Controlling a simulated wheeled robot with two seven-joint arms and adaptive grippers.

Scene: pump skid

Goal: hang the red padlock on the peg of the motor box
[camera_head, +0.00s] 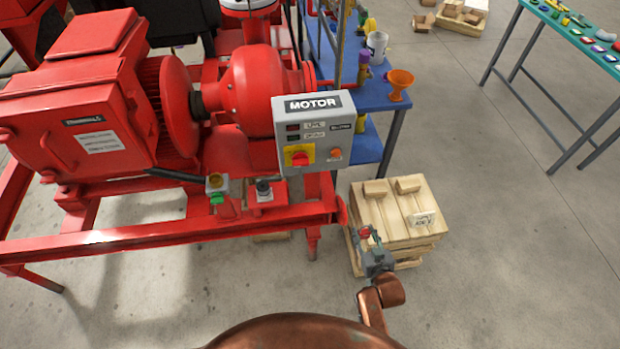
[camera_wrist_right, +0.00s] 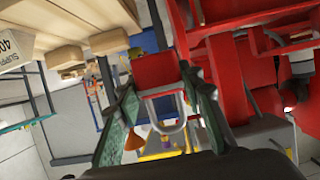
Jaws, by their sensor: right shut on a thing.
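The grey motor box (camera_head: 317,108), labelled MOTOR, stands at the front right of the red pump skid. Its face has a red switch on a yellow plate (camera_head: 300,155) and an orange button. I cannot make out its peg. My right gripper (camera_head: 371,243) is to the right of and below the box, in front of the wooden crate. It is shut on the red padlock (camera_head: 364,232). In the right wrist view, the padlock's red body (camera_wrist_right: 158,71) and its grey U-shaped shackle (camera_wrist_right: 168,128) show between the fingers. The padlock is clear of the box. My left gripper is out of view.
A wooden crate (camera_head: 430,236) stands just behind my right gripper. The red skid frame (camera_head: 150,238) fills the left side. A blue table (camera_head: 385,93) with an orange funnel (camera_head: 399,83) stands behind the box.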

